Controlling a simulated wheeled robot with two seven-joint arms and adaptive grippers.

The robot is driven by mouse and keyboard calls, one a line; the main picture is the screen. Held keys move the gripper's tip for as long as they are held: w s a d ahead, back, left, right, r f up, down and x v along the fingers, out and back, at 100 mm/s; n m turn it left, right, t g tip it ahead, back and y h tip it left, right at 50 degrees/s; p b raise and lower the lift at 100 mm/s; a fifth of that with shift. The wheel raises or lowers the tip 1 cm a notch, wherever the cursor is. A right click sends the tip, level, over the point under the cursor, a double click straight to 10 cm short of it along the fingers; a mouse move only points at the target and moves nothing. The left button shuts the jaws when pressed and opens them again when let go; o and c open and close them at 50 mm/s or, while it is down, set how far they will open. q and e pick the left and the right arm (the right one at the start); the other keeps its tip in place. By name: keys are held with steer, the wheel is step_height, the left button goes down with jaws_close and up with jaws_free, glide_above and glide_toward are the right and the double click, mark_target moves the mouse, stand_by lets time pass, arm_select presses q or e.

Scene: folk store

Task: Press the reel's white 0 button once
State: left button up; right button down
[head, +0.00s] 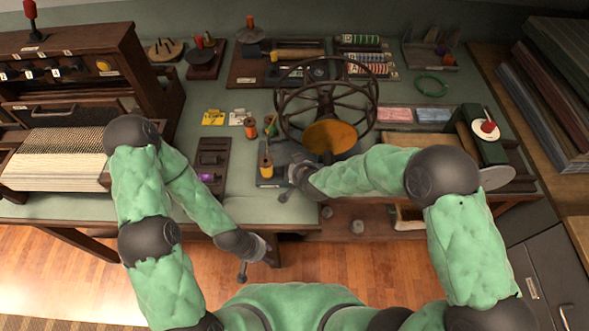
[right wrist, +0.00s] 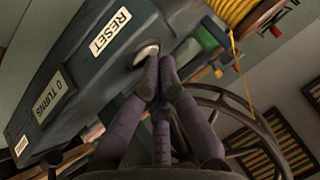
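The reel's dark housing (right wrist: 95,60) fills the left of the right wrist view, with a "RESET" label (right wrist: 110,32) and a "0 TURNS" label (right wrist: 48,97). A round white button (right wrist: 146,53) sits next to the RESET label. My right gripper (right wrist: 158,68) is shut and empty, its fingertips together at the button's lower edge and partly covering it. I cannot tell whether they touch it. In the head view the right gripper (head: 296,180) is beside the spoked reel wheel (head: 328,108). My left gripper (head: 256,268) hangs open and empty before the table's front edge.
A spool of orange thread (head: 266,166) and a small dark rack (head: 210,165) stand left of the reel. A loom-like cabinet (head: 70,60) is at the left.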

stand_by(0.3)
steer(key=shift+r+p, duration=0.85)
step_height(320, 180, up, 5)
steer(key=p, duration=0.4)
steer(key=shift+p, duration=0.35)
stand_by(0.5)
